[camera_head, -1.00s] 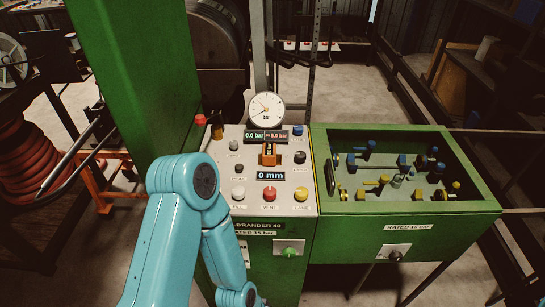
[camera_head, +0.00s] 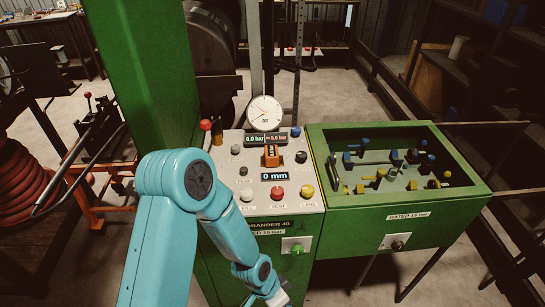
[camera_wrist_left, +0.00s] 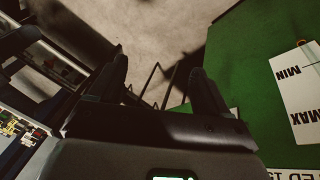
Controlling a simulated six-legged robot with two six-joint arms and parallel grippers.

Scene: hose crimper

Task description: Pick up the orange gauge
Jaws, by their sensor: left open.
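The orange gauge (camera_head: 271,155) is a small block with a dark face. It stands on the grey control panel (camera_head: 228,141), between the pressure display and the "0 mm" display. My left arm comes in from the bottom left and reaches down in front of the green cabinet. My left gripper (camera_wrist_left: 160,88) is open and empty in the left wrist view, over bare floor beside a green surface. In the head view the gripper is mostly cut off by the bottom edge, below and apart from the gauge. My right gripper is not in view.
A round white dial (camera_head: 264,113) stands behind the panel. Knobs and buttons, including a red one (camera_head: 277,193), surround the gauge. A green open bin (camera_head: 410,207) with several fittings is at the right. A green column (camera_head: 143,80) rises at the left.

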